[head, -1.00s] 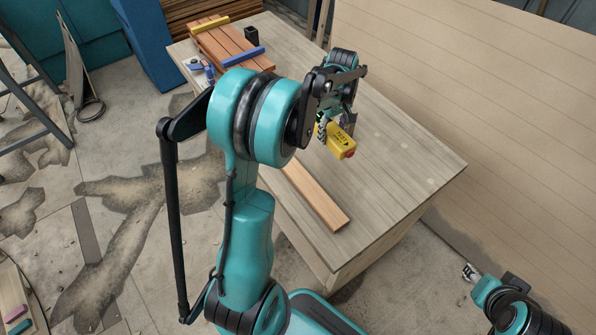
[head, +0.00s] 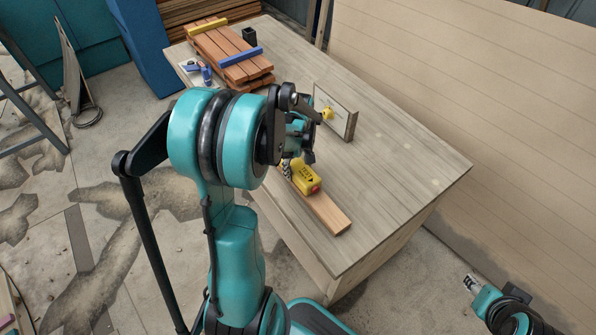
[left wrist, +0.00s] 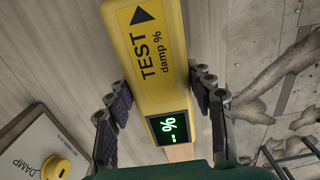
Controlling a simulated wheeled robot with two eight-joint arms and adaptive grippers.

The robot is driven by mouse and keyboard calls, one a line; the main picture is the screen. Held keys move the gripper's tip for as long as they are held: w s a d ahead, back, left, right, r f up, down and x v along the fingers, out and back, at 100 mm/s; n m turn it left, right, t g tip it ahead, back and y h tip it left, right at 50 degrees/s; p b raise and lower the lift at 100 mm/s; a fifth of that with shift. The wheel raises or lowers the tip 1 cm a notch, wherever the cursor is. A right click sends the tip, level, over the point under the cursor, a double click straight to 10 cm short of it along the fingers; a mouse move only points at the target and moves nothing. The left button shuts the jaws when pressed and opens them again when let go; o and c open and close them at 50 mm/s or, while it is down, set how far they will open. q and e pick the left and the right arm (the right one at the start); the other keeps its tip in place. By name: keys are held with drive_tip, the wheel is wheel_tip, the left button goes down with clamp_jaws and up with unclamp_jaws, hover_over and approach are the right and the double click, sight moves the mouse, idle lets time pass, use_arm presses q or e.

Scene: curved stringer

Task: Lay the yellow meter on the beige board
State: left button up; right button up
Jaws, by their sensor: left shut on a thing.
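The yellow meter (head: 304,177), marked TEST damp %, is held in my left gripper (head: 290,167) over the beige board (head: 328,212), a light plank lying on the table. In the left wrist view the meter (left wrist: 150,55) sits between the two dark fingers of my left gripper (left wrist: 160,115), and its screen is lit green. A sliver of the board (left wrist: 180,152) shows below it. I cannot tell whether the meter touches the board. My right gripper (head: 470,284) is off the table at lower right, and its finger state is unclear.
A panel with a yellow knob (head: 335,114) stands on the wooden table (head: 400,170) behind the gripper; it reads DAMP in the wrist view (left wrist: 45,155). Slatted planks (head: 225,52), a blue bar (head: 241,57) and a black cup (head: 250,37) are at the far end. The table's right side is clear.

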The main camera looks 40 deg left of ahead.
use_arm(q)
drive_tip(key=shift+f, duration=0.35)
drive_tip(key=shift+r, duration=0.1)
drive_tip(key=o, duration=1)
drive_tip(key=shift+f, duration=0.2)
drive_tip(key=o, duration=0.4)
drive_tip(key=shift+o, duration=0.2)
drive_tip(key=shift+r, duration=0.15)
